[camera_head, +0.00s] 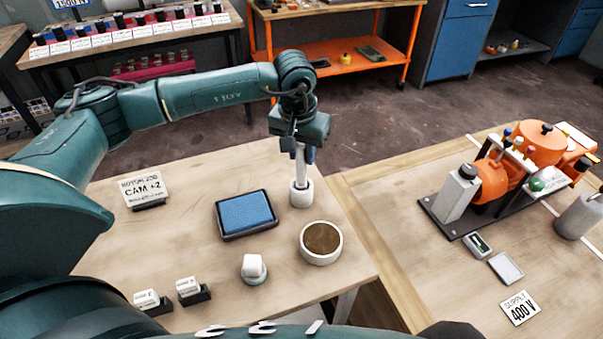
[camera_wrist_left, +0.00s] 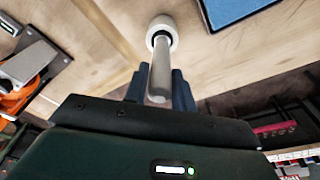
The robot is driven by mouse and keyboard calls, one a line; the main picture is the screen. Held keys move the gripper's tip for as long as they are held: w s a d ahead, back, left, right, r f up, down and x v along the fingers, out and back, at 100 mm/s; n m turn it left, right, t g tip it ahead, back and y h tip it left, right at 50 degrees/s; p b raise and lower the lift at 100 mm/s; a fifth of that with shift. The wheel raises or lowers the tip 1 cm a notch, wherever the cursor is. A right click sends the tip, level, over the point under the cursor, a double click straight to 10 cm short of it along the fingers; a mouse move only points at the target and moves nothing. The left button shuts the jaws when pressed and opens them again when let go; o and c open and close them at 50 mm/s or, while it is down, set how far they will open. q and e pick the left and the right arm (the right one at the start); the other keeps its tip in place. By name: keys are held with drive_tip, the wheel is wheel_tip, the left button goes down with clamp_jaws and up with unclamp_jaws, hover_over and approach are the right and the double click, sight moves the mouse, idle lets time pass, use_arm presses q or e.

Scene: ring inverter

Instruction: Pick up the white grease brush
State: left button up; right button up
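The white grease brush (camera_head: 301,168) stands upright with its lower end in a round white holder (camera_head: 301,194) on the left table. My left gripper (camera_head: 303,150) points down over the holder, with its fingers around the upper part of the brush handle. In the left wrist view the pale handle (camera_wrist_left: 160,72) runs between the two dark blue fingers (camera_wrist_left: 160,85), which lie close against both its sides, and the holder (camera_wrist_left: 162,32) is beyond. The gripper looks shut on the handle. The bristle end is hidden in the holder. My right gripper is not in view.
A blue pad in a dark tray (camera_head: 246,214) lies left of the holder, and a brown-filled white bowl (camera_head: 321,242) stands in front. A white object (camera_head: 254,267) and small labelled blocks (camera_head: 188,288) stand nearer. An orange machine (camera_head: 510,165) is on the right table.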

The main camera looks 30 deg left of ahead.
use_arm(q)
clamp_jaws()
